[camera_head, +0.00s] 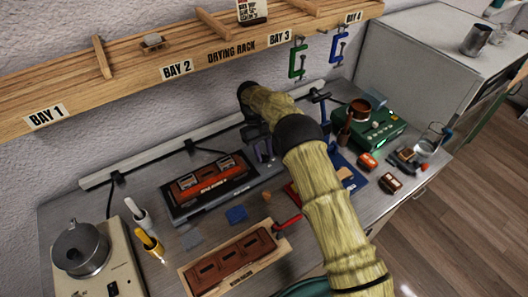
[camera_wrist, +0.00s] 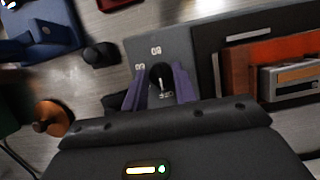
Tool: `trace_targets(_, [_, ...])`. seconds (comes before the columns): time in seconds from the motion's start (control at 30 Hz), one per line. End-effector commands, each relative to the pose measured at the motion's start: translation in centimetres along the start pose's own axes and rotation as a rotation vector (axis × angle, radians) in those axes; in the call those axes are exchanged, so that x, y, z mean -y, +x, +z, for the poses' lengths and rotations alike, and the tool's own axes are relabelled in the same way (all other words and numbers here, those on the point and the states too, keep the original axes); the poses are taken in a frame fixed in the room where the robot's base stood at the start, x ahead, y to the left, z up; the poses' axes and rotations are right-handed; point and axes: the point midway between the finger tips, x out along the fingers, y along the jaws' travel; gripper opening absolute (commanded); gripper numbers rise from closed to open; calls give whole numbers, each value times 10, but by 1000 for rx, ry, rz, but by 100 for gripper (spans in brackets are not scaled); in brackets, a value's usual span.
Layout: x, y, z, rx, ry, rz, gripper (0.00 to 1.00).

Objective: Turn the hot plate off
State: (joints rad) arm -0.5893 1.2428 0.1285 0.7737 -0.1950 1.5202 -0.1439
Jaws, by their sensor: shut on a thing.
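The hot plate is a grey base with a black top plate (camera_head: 216,204) on the bench, and an orange block (camera_head: 208,180) lies on it. Its grey control panel (camera_wrist: 183,45) shows in the wrist view, with a round black knob (camera_wrist: 160,74) and small white markings around it. My gripper (camera_wrist: 160,88) has its two purple fingers on either side of the knob, shut on it. In the head view my gripper (camera_head: 264,152) is at the right end of the hot plate, and my arm hides much of that panel.
A wooden drying rack (camera_head: 130,75) runs above the bench. A green device (camera_head: 382,132) stands to the right, a cream unit with a metal pot (camera_head: 80,247) at the lower left. A brown mould (camera_head: 232,262) lies in front. Several small items lie right of my arm.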

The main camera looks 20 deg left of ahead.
Motion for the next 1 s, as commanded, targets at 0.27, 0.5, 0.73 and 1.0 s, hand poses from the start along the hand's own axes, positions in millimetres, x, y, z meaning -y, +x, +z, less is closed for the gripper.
trace_targets(0.27, [0, -1, 0, -4, -31, 14, 5])
trace_targets(0.5, [0, -1, 0, -4, -30, 14, 5])
trace_targets(0.73, [0, -1, 0, -2, -30, 13, 49])
trace_targets(1.0, [0, -2, 0, -2, -29, 13, 49])
